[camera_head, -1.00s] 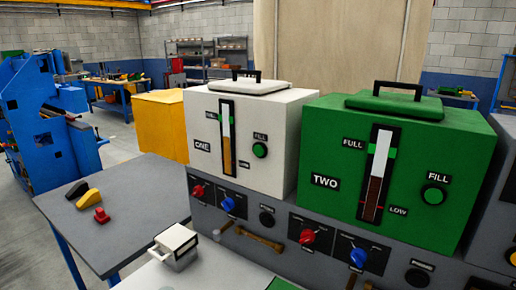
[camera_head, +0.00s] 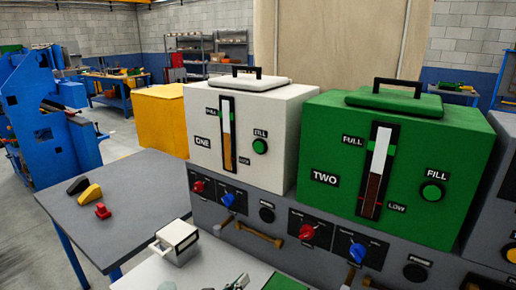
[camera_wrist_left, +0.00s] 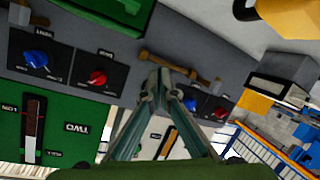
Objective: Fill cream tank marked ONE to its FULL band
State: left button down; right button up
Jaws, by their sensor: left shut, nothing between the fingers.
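The cream tank marked ONE (camera_head: 255,112) stands on the grey panel in the head view. Its gauge (camera_head: 228,134) has an amber column topping out below the green FULL band, with white above. Its round green FILL button (camera_head: 260,146) is right of the gauge. My left gripper (camera_head: 237,283) barely shows at the bottom edge of the head view, below and apart from the tank. In the left wrist view the left gripper (camera_wrist_left: 162,78) is shut and empty, its fingers meeting in front of the grey panel and partly hiding what lies behind. My right gripper is not in view.
The green tank marked TWO (camera_head: 398,160) stands to the right. Red knobs, blue knobs and wooden handles line the grey panel (camera_head: 330,225) below. A grey table (camera_head: 135,200) at left holds small items.

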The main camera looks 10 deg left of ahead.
pick_arm(q)
jog(key=w+r+n+t+h, duration=0.1)
jog(key=w+r+n+t, duration=0.2)
jog(key=w+r+t, duration=0.55)
jog(key=n+t, duration=0.4)
send_near(259, 147)
jog(key=s+a+r, duration=0.3)
jog(key=s+r, duration=0.2)
jog(key=shift+a+r+n, duration=0.3)
jog(key=shift+r+n, duration=0.1)
jog(key=shift+w, duration=0.1)
jog(key=w+d+b, duration=0.3)
jog(key=w+b, duration=0.1)
jog(key=w, duration=0.4)
jog(key=shift+w, duration=0.1)
